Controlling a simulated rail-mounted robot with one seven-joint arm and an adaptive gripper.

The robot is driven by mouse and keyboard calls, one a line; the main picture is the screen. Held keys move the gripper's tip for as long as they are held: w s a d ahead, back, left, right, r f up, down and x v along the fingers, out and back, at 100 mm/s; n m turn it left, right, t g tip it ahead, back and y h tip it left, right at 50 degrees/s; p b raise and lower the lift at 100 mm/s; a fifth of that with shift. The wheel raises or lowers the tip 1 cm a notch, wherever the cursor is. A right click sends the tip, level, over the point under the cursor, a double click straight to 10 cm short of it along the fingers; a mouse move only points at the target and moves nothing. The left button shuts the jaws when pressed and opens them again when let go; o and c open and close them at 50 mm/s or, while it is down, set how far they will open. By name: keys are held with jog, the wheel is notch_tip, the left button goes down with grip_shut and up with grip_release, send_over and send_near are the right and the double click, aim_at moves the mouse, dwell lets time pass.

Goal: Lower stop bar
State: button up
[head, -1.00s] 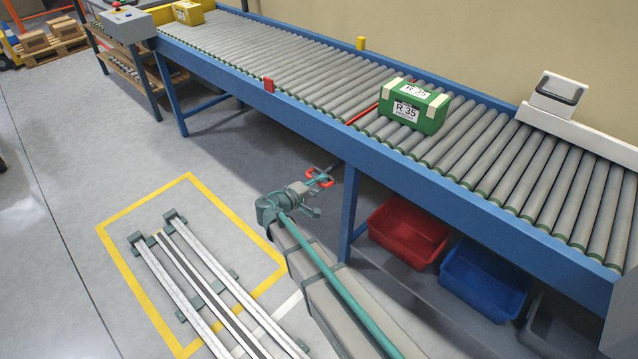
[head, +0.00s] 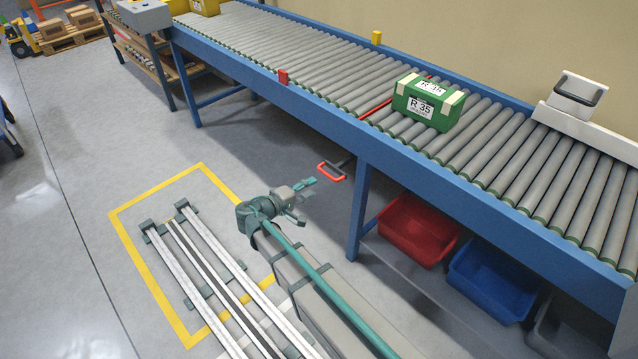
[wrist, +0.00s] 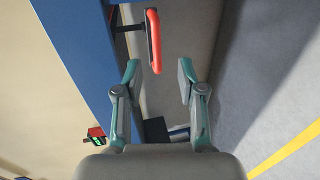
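The red stop bar (head: 376,111) runs across the conveyor between rollers, close to the left side of a green box (head: 428,102) labelled R 35. It looks about level with the rollers; its exact height is hard to tell. A red lever handle (head: 331,172) on a dark arm sticks out below the conveyor's near side rail. The handle also shows in the wrist view (wrist: 154,42), beyond my fingertips. My gripper (head: 311,191) is in front of the handle, apart from it. In the wrist view my gripper (wrist: 159,73) is open, with nothing between its fingers.
A blue conveyor leg (head: 358,210) stands just right of the handle. A red bin (head: 413,238) and a blue bin (head: 493,282) sit under the conveyor.

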jog(key=shift+v, duration=1)
jog(key=s+d+f+m+g+y, duration=0.15)
jog(key=s+d+f+g, duration=0.25)
jog(key=s+f, duration=0.4)
jog(key=s+d+f+g+y, duration=0.2)
jog(key=s+d+f+g, duration=0.25)
jog(key=s+f, duration=0.35)
jog(key=s+d+f+m+g+y, duration=0.1)
jog(key=s+d+f+g, duration=0.35)
jog(key=s+f, duration=0.4)
jog(key=s+d+f+m+g+y, duration=0.2)
jog(key=s, duration=0.7)
jog(key=s+d+f+m+g+y, duration=0.2)
jog(key=s+g+y, duration=0.1)
jog(key=s, duration=0.5)
jog(key=s+d+f+m+g+y, duration=0.2)
jog(key=s, duration=0.7)
jog(key=w+r+t+p, duration=0.2)
jog(key=w+r+p, duration=0.2)
jog(key=r+p, duration=1.1)
jog(key=p, duration=0.4)
jog(key=shift+d+r+t, duration=0.25)
jog(key=shift+r+t, duration=0.05)
jog(key=shift+t, duration=0.1)
